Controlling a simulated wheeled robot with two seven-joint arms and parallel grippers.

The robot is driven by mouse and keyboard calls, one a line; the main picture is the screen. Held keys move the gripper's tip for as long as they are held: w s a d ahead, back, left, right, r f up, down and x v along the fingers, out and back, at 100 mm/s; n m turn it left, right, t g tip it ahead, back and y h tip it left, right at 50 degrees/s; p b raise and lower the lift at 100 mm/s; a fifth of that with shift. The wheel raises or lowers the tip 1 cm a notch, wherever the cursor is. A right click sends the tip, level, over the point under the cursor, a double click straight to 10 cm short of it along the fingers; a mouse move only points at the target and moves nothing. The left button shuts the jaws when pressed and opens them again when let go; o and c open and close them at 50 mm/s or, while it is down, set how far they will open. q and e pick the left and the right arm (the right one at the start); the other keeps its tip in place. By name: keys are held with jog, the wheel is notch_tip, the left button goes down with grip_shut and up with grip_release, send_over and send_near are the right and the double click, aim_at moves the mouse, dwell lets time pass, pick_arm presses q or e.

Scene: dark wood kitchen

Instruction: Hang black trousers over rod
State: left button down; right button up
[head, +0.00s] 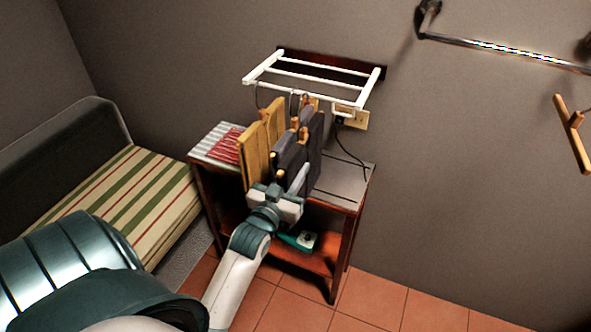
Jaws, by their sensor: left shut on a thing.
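Black trousers (316,148) hang as a dark folded panel under the front bar of a white wall rack (305,98), beside tan wooden pieces. My left gripper (292,188) reaches up from below and is shut at the lower edge of the dark cloth; its fingertips are partly hidden by the cloth. A metal rod (500,48) is fixed to the wall at the upper right and looks bare. My right gripper is not in view.
A wooden side table (345,187) stands under the rack, with red-striped cloth (223,147) on top and a green iron-like object (298,240) on its lower shelf. A striped bench (135,195) is at left. A wooden hanger (572,135) hangs at right. An outlet with a cord is on the wall.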

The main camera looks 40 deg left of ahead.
pick_arm(q)
jog(key=shift+w, duration=0.2)
jog(key=shift+b+x, duration=0.95)
jog(key=shift+x, duration=1.25)
jog(key=shift+b+x, duration=1.1)
jog(key=shift+x, duration=1.05)
jog(key=shift+f+b, duration=0.8)
jog(key=shift+f, duration=1.1)
jog(key=c, duration=1.4)
grip_release()
jog(key=shift+s, duration=0.1)
jog(key=shift+f, duration=0.1)
